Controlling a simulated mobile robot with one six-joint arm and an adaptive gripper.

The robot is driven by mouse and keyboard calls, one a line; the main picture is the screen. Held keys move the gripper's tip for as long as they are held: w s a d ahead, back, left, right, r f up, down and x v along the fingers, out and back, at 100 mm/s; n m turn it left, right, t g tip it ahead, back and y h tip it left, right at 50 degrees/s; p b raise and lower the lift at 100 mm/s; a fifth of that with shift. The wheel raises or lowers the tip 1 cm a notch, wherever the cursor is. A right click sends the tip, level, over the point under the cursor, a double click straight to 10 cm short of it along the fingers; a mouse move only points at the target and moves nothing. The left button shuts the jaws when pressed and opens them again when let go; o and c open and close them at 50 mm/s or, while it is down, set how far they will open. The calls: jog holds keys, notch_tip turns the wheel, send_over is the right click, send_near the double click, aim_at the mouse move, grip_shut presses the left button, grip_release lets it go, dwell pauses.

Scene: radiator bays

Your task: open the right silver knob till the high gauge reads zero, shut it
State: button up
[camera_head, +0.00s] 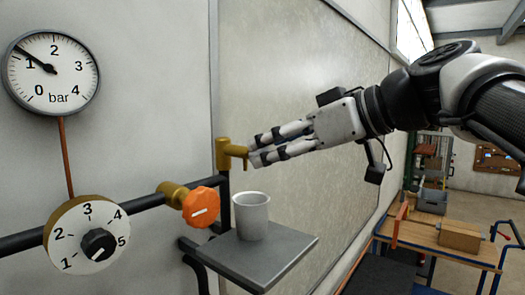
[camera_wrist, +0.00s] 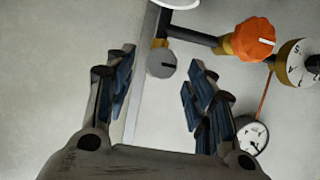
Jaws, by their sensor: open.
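The high gauge (camera_head: 50,72) hangs at the upper left in the head view, its needle near 1 bar, a little above it. It also shows upside down in the wrist view (camera_wrist: 252,135). The silver knob (camera_wrist: 161,63) is a grey round disc in the wrist view, ahead of my gripper and between its spread fingers. In the head view my gripper (camera_head: 254,154) reaches in from the right, fingertips close to the brass fitting (camera_head: 224,156). The silver knob is not clearly visible there. My gripper is open and holds nothing; I cannot tell whether it touches the knob.
A grey cup (camera_head: 250,217) stands on a small shelf (camera_head: 283,258) below the brass fitting. An orange knob (camera_head: 201,207) and a numbered dial (camera_head: 88,238) with a black knob sit along the dark pipe to the left. A workbench (camera_head: 430,236) stands at the right.

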aim_at(261, 153)
jog(key=shift+x, duration=2.05)
jog(key=shift+c, duration=0.3)
jog(key=c, duration=1)
jog(key=shift+m+p, duration=0.3)
jog(key=m+g+y, duration=0.2)
jog(key=m, duration=0.1)
jog(key=shift+w+d+m+p, duration=0.1)
jog(key=shift+m+p, duration=0.3)
jog(key=m+g+y, duration=0.1)
jog(key=m+y, duration=0.2)
jog(key=m, duration=0.2)
